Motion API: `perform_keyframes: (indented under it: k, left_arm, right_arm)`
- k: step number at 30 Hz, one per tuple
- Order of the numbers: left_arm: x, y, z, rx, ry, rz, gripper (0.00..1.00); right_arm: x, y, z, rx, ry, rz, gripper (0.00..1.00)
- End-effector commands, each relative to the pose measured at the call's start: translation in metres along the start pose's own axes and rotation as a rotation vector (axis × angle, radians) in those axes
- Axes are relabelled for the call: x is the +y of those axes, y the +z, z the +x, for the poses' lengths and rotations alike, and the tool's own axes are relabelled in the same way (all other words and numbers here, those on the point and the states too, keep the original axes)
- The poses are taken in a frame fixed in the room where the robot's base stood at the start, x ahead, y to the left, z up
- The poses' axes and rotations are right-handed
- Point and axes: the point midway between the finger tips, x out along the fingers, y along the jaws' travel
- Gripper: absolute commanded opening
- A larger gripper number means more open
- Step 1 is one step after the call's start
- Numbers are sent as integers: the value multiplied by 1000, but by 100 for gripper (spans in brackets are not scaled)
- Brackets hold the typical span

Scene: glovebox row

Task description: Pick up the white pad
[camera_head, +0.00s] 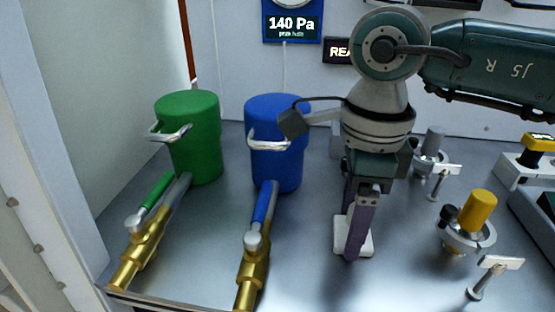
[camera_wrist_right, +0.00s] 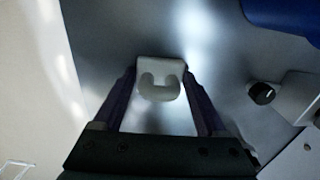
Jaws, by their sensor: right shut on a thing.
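The white pad (camera_head: 366,244) is low over the grey metal surface in the head view, partly hidden behind my right gripper (camera_head: 350,250). In the right wrist view the white pad (camera_wrist_right: 160,68) shows a raised curved part and sits between the two purple fingers of my right gripper (camera_wrist_right: 160,88). The fingers are shut on it. I cannot tell whether the pad touches the surface. My left gripper is not in view.
A green canister (camera_head: 190,140) and a blue canister (camera_head: 277,160) stand to the left, with brass valves (camera_head: 143,250) in front. A yellow-capped fitting (camera_head: 477,210) and a small T-shaped post (camera_head: 490,272) stand to the right. A pressure display (camera_head: 291,25) hangs behind.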

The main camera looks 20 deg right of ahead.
Motion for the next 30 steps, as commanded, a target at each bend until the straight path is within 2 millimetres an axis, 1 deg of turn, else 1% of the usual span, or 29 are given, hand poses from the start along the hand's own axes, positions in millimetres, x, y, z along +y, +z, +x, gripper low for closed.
perform_keyframes:
  k: [1,6,8,13,17,20,23,26,30]
  left_arm:
    - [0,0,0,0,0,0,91]
    - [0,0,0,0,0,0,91]
    - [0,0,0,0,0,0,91]
    - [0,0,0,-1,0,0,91]
    - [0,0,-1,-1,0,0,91]
    - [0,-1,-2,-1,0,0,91]
    - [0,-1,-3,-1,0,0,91]
    - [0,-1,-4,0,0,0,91]
    - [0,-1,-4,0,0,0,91]
  right_arm:
    - [0,0,0,0,0,0,36]
    - [0,0,0,0,0,0,17]
    - [0,0,0,0,0,0,12]
    - [0,0,-2,-1,-1,0,12]
    - [-1,0,-10,-2,-2,-1,12]
    - [-1,1,-23,-4,-4,-1,12]
    - [-2,1,-44,-4,-6,-1,12]
    - [-2,1,-73,-5,-8,-2,12]
    - [-2,1,-117,-6,-9,-1,12]
